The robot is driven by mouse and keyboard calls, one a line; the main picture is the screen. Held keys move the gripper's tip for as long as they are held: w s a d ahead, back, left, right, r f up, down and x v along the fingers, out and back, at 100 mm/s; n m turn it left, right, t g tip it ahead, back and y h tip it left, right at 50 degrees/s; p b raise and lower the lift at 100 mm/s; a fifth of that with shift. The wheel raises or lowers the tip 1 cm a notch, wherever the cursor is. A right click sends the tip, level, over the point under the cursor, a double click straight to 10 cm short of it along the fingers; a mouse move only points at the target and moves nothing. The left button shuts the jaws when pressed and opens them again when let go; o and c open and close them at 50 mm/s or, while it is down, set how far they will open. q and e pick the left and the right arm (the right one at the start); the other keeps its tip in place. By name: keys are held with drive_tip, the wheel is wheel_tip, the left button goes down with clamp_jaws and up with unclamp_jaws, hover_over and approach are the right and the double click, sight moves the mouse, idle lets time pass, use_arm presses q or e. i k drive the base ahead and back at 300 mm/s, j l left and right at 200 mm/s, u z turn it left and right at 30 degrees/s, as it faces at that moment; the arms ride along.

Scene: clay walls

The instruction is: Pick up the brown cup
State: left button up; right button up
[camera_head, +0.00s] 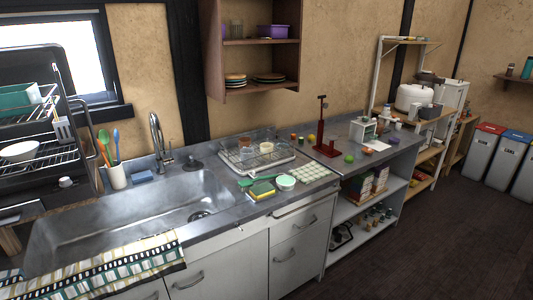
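I cannot clearly make out a brown cup in the head view. A small brownish item (245,143) stands in the wire dish tray (285,164) on the counter, and a pinkish-tan round item (266,147) stands to its right. Both are too small to tell whether either is a cup. Several tiny orange, brown and red items (301,139) sit on the counter behind and right of the tray. Neither of my grippers shows in this view.
A steel sink (130,215) fills the left of the counter, with a faucet (158,140) behind. A yellow-green sponge (262,190), a pale bowl (286,182) and a checkered mat (315,174) lie in front of the tray. A red stand (321,130) rises further right. Dark floor (440,230) is clear.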

sight(245, 145)
drive_tip(key=i+l+u, duration=0.1)
drive_tip(key=l+u, duration=0.15)
drive_tip(key=u, duration=0.25)
drive_tip(key=l+u, duration=0.25)
drive_tip(key=u, duration=0.25)
drive_tip(key=l+u, duration=0.4)
drive_tip(key=l, duration=1.35)
drive_tip(key=k+l+u, duration=0.1)
drive_tip(key=l, duration=0.75)
